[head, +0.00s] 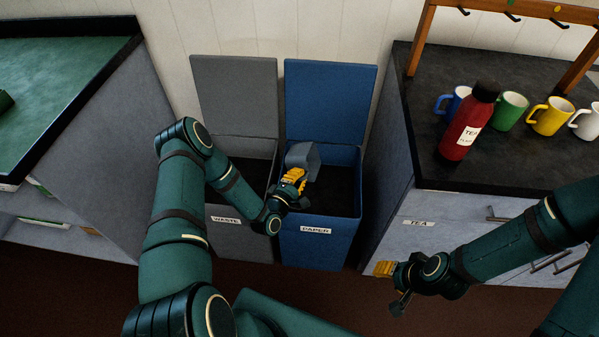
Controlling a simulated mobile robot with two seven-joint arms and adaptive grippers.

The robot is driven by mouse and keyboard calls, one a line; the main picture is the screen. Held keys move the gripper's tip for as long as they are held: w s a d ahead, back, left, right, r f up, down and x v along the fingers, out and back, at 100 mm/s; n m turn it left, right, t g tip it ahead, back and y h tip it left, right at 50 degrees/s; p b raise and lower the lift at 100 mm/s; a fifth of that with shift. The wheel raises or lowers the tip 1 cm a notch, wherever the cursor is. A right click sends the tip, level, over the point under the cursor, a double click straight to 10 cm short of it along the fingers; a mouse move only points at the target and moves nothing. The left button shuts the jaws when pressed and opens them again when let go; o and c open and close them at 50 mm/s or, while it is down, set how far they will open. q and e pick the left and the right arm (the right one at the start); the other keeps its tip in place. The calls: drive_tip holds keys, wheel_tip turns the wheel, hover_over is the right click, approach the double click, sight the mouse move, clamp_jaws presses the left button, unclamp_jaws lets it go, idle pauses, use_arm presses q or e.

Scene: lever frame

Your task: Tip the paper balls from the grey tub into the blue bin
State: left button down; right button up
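The blue bin (322,245), labelled PAPER, stands on the floor with its lid (330,97) raised against the wall. The grey tub (304,157) is held over the bin's open top, towards its left side, and looks tilted. My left gripper (296,176) is at the tub's near side, with its yellow fingers shut on it. I see no paper balls; the inside of the tub is turned from view and the bin's inside is dark. My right gripper (385,268) is apart from both, low at the right of the blue bin, and its fingers are too small to read.
A grey bin (238,245) labelled WASTE, lid up, stands directly left of the blue bin. A dark counter (420,140) at right holds a red TEA flask (468,128) and several mugs under a wooden rack. A green-topped cabinet (70,75) stands at left.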

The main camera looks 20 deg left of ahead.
use_arm(q)
drive_tip(key=m, duration=0.3)
drive_tip(key=d+f+m, duration=0.1)
drive_tip(key=m, duration=0.6)
drive_tip(key=shift+s+d+f, duration=0.1)
drive_tip(key=shift+d+f, duration=0.2)
idle(0.9)
drive_tip(key=shift+r+p, duration=2.65)
drive_tip(key=shift+r, duration=1.4)
drive_tip(key=shift+d+f, duration=0.1)
